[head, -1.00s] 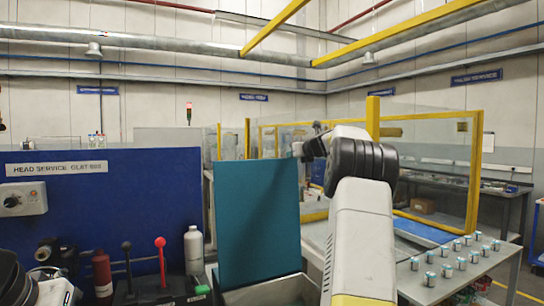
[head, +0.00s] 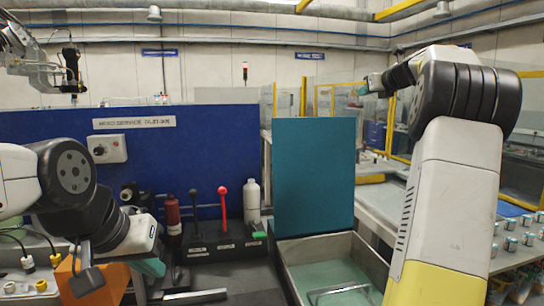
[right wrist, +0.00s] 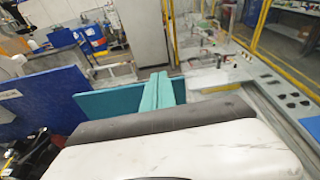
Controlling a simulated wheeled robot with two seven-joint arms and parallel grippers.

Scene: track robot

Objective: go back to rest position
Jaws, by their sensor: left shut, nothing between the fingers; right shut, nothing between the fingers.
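My right arm rises on the right of the head view, and its gripper (head: 366,86) is at the far end with teal fingertips. In the right wrist view the two teal fingers (right wrist: 158,92) lie together with nothing between them. My left arm comes in from the left, bent and low. Its gripper (head: 151,267) shows teal fingertips beside the dark bench, partly hidden by its own wrist; it looks empty.
A blue panel (head: 150,180) stands behind the bench with levers, a red bottle (head: 173,214) and a grey bottle (head: 252,202). A teal board (head: 313,175) stands upright behind a metal bin (head: 290,262). Several small cans (head: 510,243) stand on the right table.

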